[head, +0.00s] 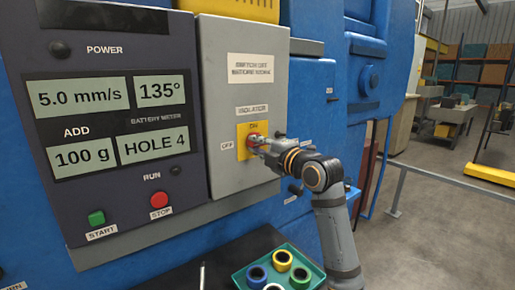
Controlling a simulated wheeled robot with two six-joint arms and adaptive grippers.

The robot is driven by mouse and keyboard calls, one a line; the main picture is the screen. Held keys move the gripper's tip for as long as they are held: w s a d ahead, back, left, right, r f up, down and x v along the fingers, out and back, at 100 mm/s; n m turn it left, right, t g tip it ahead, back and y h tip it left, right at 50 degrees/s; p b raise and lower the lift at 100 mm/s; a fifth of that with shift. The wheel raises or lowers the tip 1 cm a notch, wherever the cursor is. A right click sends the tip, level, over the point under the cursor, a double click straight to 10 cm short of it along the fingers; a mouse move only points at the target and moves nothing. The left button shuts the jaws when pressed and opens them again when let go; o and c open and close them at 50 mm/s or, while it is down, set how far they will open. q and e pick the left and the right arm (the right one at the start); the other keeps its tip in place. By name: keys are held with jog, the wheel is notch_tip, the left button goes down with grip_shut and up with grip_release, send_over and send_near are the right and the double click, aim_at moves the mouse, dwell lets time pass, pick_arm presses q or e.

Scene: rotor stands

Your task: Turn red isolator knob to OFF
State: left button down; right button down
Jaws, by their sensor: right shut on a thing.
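The red isolator knob (252,139) sits on a yellow plate (243,152) on the grey isolator box (222,60). An ON label is above the knob and an OFF label (227,146) is to its left. My right gripper (259,143) is at the knob, with its fingers shut on it, and my arm comes up from the lower right. The fingers hide part of the knob, so I cannot tell exactly which way it points. My left gripper is not in view.
A dark display panel (60,15) with a green START button (96,218) and a red STOP button (159,199) is on the left. Below, a green tray (240,279) holds several coloured rings. Blue machine housing (308,95) surrounds the box. Open floor lies at the right, behind a grey rail (440,181).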

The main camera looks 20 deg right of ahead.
dwell(0.4)
jog(key=shift+f, duration=0.1)
jog(key=c, duration=1.3)
grip_release()
jog(key=shift+s, duration=0.1)
jog(key=shift+v, duration=5.95)
